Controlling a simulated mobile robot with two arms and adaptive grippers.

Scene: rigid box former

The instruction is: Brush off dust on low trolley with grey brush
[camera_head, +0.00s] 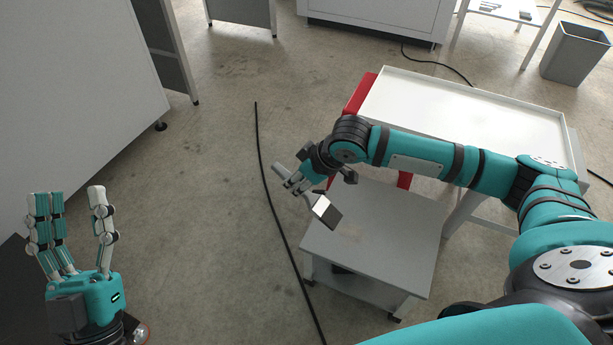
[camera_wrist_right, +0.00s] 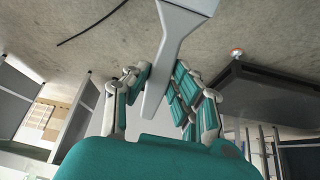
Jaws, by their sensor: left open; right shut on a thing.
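The low trolley (camera_head: 385,245) is a small grey table on casters in the lower middle of the head view. A faint brownish dust patch (camera_head: 349,232) shows on its top. My right gripper (camera_head: 302,184) is shut on the handle of the grey brush (camera_head: 326,211). The brush head hangs over the trolley's left part; I cannot tell whether it touches the top. The right wrist view shows the brush (camera_wrist_right: 182,22) with its handle between my fingers (camera_wrist_right: 158,88). My left gripper (camera_head: 75,215) is open and empty at the lower left, away from the trolley.
A white tray-topped table (camera_head: 480,110) stands behind the trolley, with a red part (camera_head: 357,93) at its left edge. A black cable (camera_head: 262,165) runs along the floor left of the trolley. A grey bin (camera_head: 574,55) stands at the back right.

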